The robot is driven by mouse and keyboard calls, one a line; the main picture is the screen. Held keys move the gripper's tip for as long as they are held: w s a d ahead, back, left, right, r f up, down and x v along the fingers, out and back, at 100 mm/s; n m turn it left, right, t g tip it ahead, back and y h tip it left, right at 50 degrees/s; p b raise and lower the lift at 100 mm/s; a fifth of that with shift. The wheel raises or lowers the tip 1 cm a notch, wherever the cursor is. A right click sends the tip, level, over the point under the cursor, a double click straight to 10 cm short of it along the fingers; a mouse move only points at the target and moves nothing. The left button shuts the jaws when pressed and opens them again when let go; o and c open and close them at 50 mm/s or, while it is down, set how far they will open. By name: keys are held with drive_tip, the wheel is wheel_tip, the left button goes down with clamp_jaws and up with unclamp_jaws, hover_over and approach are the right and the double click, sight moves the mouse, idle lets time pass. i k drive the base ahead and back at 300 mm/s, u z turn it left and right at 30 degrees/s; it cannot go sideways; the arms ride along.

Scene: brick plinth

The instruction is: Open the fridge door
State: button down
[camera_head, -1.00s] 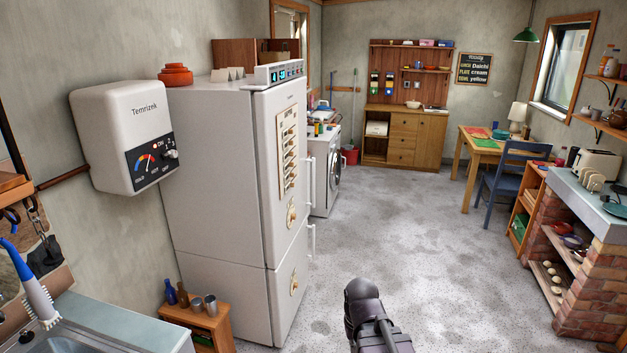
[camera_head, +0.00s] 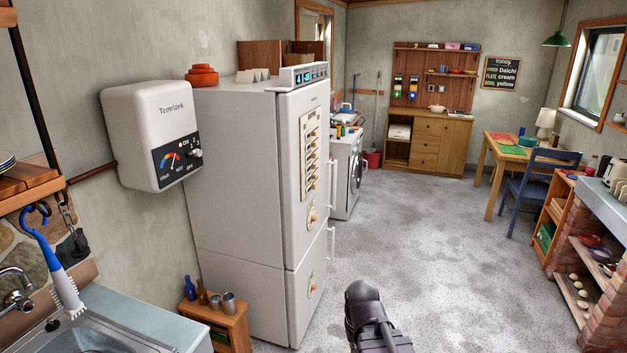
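The fridge (camera_head: 240,170) is a tall white two-door unit standing left of centre. Its upper door (camera_head: 296,170) and lower door (camera_head: 306,295) both look shut. The upper door has a vertical white handle (camera_head: 333,184) on its right edge, and the lower door has a shorter one (camera_head: 331,243). A panel with several knobs is on the upper door. Part of my dark arm shows at the bottom centre, to the right of the fridge and apart from it. My gripper's fingers cannot be made out.
A low wooden shelf (camera_head: 232,322) with bottles and cups stands at the fridge's left foot. A washing machine (camera_head: 346,175) is behind the fridge. A brick plinth (camera_head: 603,318) stands at the right. The grey floor (camera_head: 430,240) in front of the fridge doors is clear.

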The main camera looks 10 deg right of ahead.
sight(300, 110)
drive_tip(key=i, duration=0.9)
drive_tip(key=z, duration=0.1)
drive_tip(key=k, duration=0.95)
drive_tip(key=u, duration=0.2)
drive_tip(key=i, duration=0.4)
drive_tip(key=z, duration=0.1)
